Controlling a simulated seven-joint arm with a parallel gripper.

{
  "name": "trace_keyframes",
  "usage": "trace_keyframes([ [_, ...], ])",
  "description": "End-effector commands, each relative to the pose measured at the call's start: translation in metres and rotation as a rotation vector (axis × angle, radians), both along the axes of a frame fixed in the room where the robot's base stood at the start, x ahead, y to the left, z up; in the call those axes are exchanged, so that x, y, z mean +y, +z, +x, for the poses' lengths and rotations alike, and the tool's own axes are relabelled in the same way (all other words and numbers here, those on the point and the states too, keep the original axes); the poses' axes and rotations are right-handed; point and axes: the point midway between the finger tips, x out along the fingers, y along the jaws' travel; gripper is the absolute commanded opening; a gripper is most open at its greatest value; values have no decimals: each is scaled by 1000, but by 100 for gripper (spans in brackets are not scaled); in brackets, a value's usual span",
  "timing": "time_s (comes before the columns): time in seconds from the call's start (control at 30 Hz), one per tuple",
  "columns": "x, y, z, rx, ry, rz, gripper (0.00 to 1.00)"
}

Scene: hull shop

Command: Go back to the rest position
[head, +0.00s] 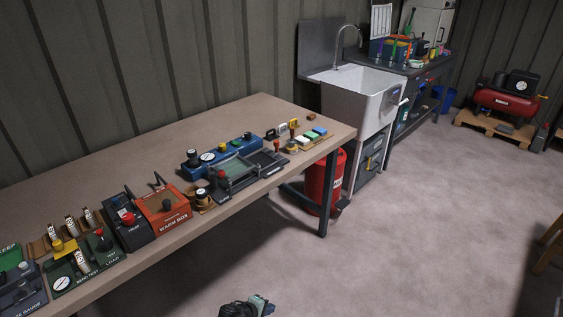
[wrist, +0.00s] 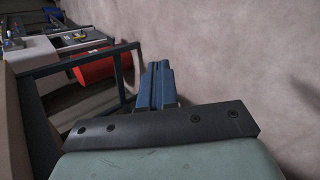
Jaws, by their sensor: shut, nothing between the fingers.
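My gripper (head: 248,307) shows at the bottom edge of the head view, over the floor in front of the bench and clear of it. Only a small dark and grey-green part of it is visible there. In the wrist view its two blue fingers (wrist: 158,72) lie side by side, shut with nothing between them. They touch nothing that I can see. The rest of my arm is outside the head view.
The long workbench (head: 142,146) carries a red warm box (head: 164,212), a blue gauge unit (head: 222,152) and several small devices. A red cylinder (head: 322,182) stands below its right end, beside the sink (head: 362,92). The floor (head: 425,230) at right is largely clear.

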Motion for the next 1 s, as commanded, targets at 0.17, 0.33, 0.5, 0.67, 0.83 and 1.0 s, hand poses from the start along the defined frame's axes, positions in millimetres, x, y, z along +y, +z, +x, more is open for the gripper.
trace_keyframes([
  [0.17, -65, -34, -24, 121, -180, 33, 0],
  [0.33, -116, -61, -54, 233, -346, 76, 0],
  [0.5, -156, -84, -91, 338, -515, 132, 0],
  [0.67, -185, -102, -130, 434, -674, 193, 0],
  [0.83, -206, -116, -172, 530, -844, 271, 0],
  [1.0, -217, -125, -212, 619, -1009, 357, 0],
])
